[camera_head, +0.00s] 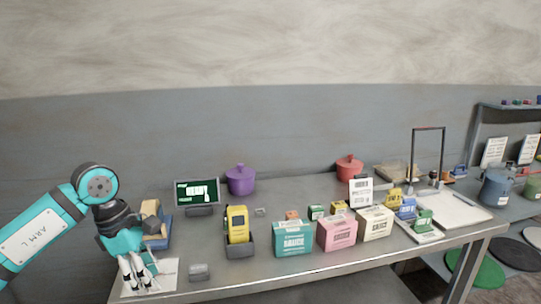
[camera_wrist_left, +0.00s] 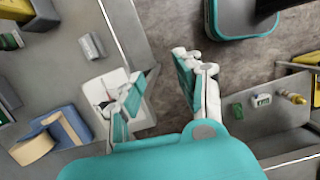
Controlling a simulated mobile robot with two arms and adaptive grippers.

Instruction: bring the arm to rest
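My left gripper (camera_head: 138,284) hangs at the left end of the table (camera_head: 215,283), fingers pointing down, in front of a white card or sheet (camera_head: 168,270). In the left wrist view the two fingers of my left gripper (camera_wrist_left: 158,68) stand apart with nothing between them. That view also shows the white sheet (camera_wrist_left: 113,80) on the table beside the left finger, and floor below the gap. My left arm (camera_head: 40,235) comes in from the left, bent at the elbow. My right gripper is in neither view.
A blue and tan block (camera_head: 163,233) stands close behind the gripper, and a small grey block (camera_head: 199,272) lies to its right. A yellow device (camera_head: 237,222), a screen (camera_head: 196,192), a purple pot (camera_head: 240,179) and a teal box (camera_head: 293,238) stand farther right.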

